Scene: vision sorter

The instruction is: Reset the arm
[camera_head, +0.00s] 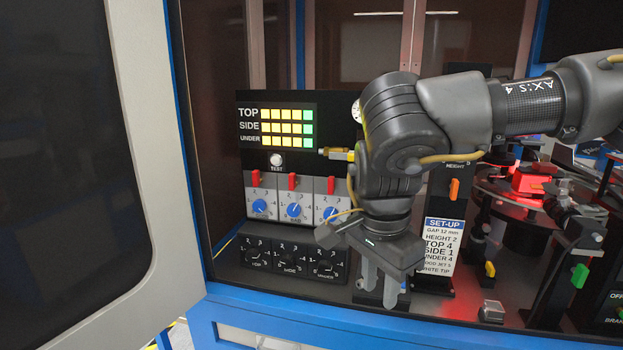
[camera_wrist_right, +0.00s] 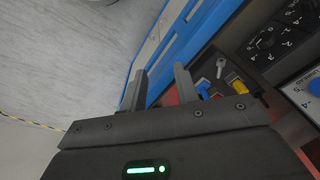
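My right arm reaches in from the right in the head view, bent downward at the wrist. My right gripper (camera_head: 380,283) points down in front of the sorter's control panel, just right of the lower black dial box (camera_head: 290,252). Its two fingers stand apart with nothing between them. In the right wrist view the gripper (camera_wrist_right: 160,72) is also open and empty, with its fingers over the blue cabinet edge (camera_wrist_right: 163,45). Whether a fingertip touches anything is unclear. My left gripper is not in view.
A lit TOP/SIDE/UNDER panel (camera_head: 276,126) stands above red switches and blue knobs (camera_head: 293,211). A white SET-UP card (camera_head: 441,246) is right of the gripper. A red-lit turntable (camera_head: 515,190) is farther right. A large open door (camera_head: 150,150) fills the left.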

